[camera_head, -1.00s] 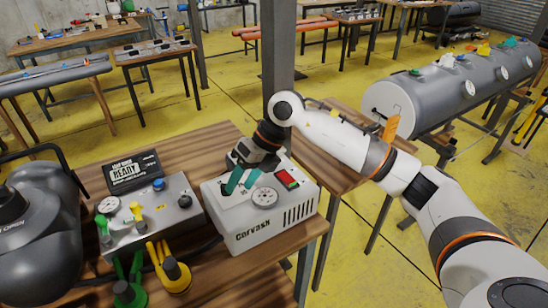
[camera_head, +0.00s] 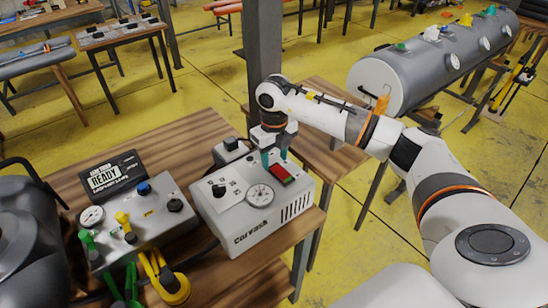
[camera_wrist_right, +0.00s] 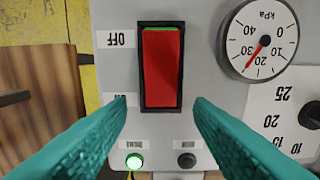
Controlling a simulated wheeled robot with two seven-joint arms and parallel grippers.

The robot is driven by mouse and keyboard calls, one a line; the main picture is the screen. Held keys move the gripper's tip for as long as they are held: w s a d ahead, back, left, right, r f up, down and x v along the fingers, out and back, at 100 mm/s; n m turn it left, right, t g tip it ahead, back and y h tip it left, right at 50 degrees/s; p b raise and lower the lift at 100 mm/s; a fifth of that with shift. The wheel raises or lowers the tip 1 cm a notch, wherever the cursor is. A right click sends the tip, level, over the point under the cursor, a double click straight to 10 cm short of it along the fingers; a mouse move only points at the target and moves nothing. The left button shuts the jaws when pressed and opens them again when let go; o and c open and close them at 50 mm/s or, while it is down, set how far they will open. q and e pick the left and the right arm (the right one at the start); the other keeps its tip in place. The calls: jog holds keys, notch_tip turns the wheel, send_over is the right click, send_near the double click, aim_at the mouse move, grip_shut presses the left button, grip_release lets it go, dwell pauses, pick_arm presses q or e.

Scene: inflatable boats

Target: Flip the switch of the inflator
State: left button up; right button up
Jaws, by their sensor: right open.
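The inflator (camera_head: 250,232) is a white box marked "Corvask" on the wooden table. Its red rocker switch (camera_head: 281,175) sits in a dark frame; in the wrist view the switch (camera_wrist_right: 160,72) has a green strip along its top edge. An upside-down OFF label is beside its top end, and an ON label is partly covered by a fingertip. My right gripper (camera_head: 275,157) is open and empty, pointing down above the switch. In the wrist view its teal fingers (camera_wrist_right: 161,104) lie either side of the switch's lower end. Contact cannot be told. My left gripper is not in view.
A round gauge (camera_wrist_right: 257,40) is beside the switch. A green lamp (camera_wrist_right: 134,161) glows near a dark button (camera_wrist_right: 186,160). Left of the inflator stand a grey valve box (camera_head: 145,222) and a READY display (camera_head: 113,175). A steel post (camera_head: 263,60) rises behind the table.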

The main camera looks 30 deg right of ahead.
jog(key=shift+s+f, duration=0.1)
jog(key=shift+f, duration=0.8)
jog(key=c, duration=1)
jog(key=t+b, duration=0.1)
jog(key=b, duration=0.1)
jog(key=t+b, duration=0.2)
jog(key=b, duration=0.1)
jog(key=shift+s, duration=0.35)
jog(key=shift+s+r+t+b, duration=0.1)
jog(key=shift+r+t+b, duration=0.15)
jog(key=shift+b, duration=0.3)
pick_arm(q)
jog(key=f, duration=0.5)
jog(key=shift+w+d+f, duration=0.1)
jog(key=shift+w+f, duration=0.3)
pick_arm(e)
jog(key=shift+r, duration=0.15)
jog(key=o, duration=1)
